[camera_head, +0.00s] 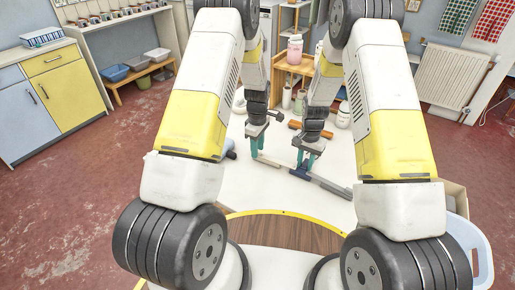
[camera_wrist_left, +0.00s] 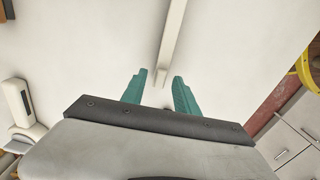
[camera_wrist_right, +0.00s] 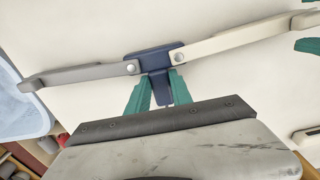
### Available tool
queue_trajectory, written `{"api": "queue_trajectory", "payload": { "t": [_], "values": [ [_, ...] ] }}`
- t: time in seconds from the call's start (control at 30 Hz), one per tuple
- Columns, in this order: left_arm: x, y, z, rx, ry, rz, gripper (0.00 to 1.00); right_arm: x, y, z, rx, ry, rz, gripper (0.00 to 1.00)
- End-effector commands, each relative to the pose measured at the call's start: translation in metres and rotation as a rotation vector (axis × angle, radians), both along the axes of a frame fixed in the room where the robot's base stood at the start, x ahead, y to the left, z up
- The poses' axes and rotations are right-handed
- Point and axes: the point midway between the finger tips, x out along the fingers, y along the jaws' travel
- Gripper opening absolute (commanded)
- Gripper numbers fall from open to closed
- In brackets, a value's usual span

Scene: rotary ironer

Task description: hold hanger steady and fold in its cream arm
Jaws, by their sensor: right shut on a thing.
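The hanger lies spread out above or on the white table, with a navy hub (camera_wrist_right: 150,60), a cream arm (camera_wrist_right: 235,38) and a grey arm (camera_wrist_right: 80,75). Both arms extend outward from the hub in the right wrist view. My right gripper (camera_wrist_right: 157,92) is shut on the hub's navy stem; in the head view it is the right gripper (camera_head: 306,160). My left gripper (camera_wrist_left: 159,82) is open. The cream arm's end (camera_wrist_left: 166,72) shows between or just beyond its teal fingers, not visibly gripped. In the head view my left gripper (camera_head: 254,149) is near the cream arm's outer end.
The white table (camera_head: 285,198) is mostly clear around the hanger. An orange-handled thing (camera_head: 297,125) and white bottles (camera_head: 344,115) stand or lie further back. A pale blue basket (camera_wrist_right: 18,105) is beyond the grey arm, off the table's right side in the head view.

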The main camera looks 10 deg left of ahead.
Motion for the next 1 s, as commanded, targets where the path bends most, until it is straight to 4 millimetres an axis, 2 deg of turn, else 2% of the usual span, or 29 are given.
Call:
{"api": "queue_trajectory", "payload": {
  "t": [0.03,0.2,1.0],
  "values": [
    [0.0000,0.0000,0.0002,0.000,0.000,0.000,0.32,-0.0004,-0.0002,-0.0004,-0.001,0.001,0.000,0.00],
    [0.0000,0.0000,0.0003,0.000,0.000,0.000,0.00,-0.0004,-0.0001,-0.0004,-0.001,0.001,0.000,0.00],
    [0.0001,-0.0001,0.0005,0.000,0.000,0.000,0.00,-0.0006,-0.0001,-0.0004,-0.001,0.001,0.000,0.00]
  ]
}}
